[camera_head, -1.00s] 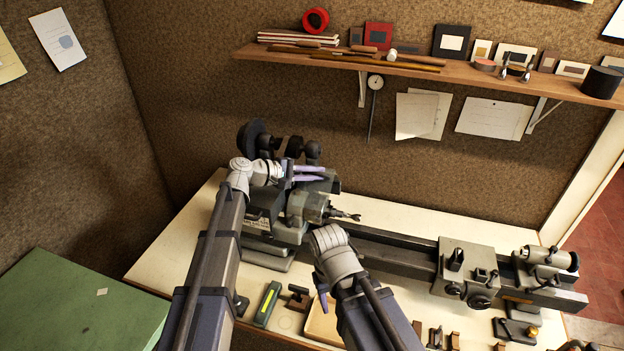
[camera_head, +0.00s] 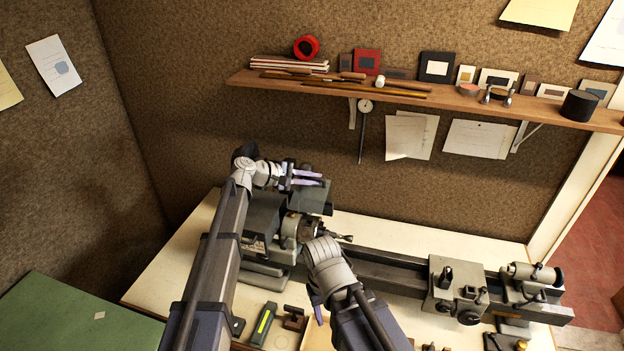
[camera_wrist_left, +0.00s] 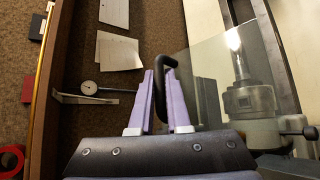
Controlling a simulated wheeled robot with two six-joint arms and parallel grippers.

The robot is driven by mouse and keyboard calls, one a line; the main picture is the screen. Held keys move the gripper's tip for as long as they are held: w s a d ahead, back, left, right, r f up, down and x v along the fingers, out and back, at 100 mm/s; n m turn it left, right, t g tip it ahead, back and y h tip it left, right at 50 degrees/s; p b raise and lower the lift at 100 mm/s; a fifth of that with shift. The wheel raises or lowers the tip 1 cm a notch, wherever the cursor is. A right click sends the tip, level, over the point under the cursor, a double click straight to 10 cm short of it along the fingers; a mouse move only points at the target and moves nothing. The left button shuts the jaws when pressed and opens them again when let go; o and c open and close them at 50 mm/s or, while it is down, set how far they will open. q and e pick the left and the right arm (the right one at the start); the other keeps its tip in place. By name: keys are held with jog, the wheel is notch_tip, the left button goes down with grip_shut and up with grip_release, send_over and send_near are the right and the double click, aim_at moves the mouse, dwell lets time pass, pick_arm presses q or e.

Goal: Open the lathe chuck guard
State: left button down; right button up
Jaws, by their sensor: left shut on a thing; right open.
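The lathe chuck guard (camera_head: 311,196) is a greenish see-through panel, standing raised behind and above the chuck (camera_head: 310,229). In the left wrist view the clear guard (camera_wrist_left: 208,70) has a black bar handle (camera_wrist_left: 162,62). My left gripper (camera_head: 318,179) is at the guard's upper edge. In the left wrist view its purple fingers (camera_wrist_left: 164,85) are shut on the handle. The chuck (camera_wrist_left: 250,100) with a bit in it shows partly through the panel. My right gripper (camera_head: 319,315) hangs low in front of the lathe, open and empty, its fingers partly hidden by its wrist.
The lathe bed (camera_head: 385,270) runs right to the carriage (camera_head: 455,290) and tailstock (camera_head: 530,285). A wooden shelf (camera_head: 400,92) with tools and frames is on the wall above. Small tools, including a green level (camera_head: 263,325), lie on the bench in front.

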pick_arm(q)
jog(key=c, duration=1.2)
grip_release()
jog(key=shift+o, duration=0.2)
